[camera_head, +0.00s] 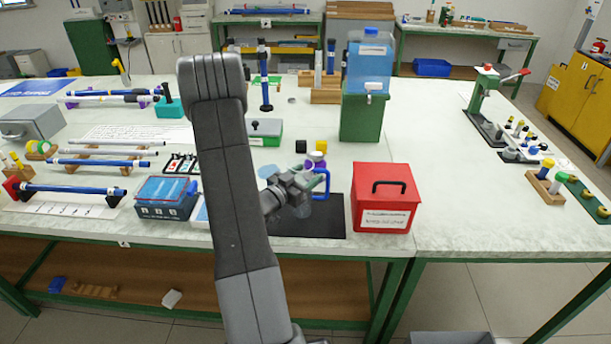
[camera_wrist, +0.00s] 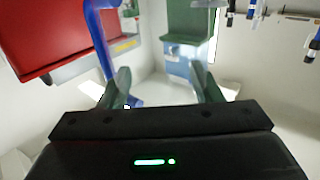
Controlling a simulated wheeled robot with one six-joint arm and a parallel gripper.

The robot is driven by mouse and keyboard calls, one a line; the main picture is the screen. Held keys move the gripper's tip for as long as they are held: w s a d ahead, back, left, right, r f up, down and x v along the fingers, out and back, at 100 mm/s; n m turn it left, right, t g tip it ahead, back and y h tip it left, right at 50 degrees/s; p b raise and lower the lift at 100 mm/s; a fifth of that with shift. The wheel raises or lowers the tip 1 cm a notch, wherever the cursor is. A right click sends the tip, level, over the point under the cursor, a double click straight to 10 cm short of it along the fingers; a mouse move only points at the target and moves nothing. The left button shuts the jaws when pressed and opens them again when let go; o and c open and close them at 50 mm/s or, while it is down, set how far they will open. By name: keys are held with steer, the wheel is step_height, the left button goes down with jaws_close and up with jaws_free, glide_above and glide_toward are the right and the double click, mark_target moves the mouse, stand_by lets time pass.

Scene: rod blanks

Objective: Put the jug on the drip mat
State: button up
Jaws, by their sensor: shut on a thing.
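The jug has a bright blue handle (camera_head: 326,184) and a body that looks clear and is hard to make out. In the wrist view the blue handle (camera_wrist: 98,40) rises by the left finger. My gripper (camera_head: 305,187) is shut on the jug, and both its fingers (camera_wrist: 162,86) show in the wrist view. The black drip mat (camera_head: 333,226) lies flat at the bench's front edge, below and behind my gripper in the picture. My arm and gripper hide part of the mat. I cannot tell whether the jug touches the mat.
A red box (camera_head: 384,208) with a black handle stands just right of the mat. A blue water tank (camera_head: 369,62) sits on a green stand (camera_head: 361,118) behind. A blue-lidded case (camera_head: 166,197) and racks of rods are left.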

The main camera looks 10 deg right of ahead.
steer(key=shift+f, duration=0.15)
steer(key=o, duration=1.2)
steer(key=shift+r, duration=0.2)
steer(key=b+v, duration=0.2)
steer(key=v, duration=1)
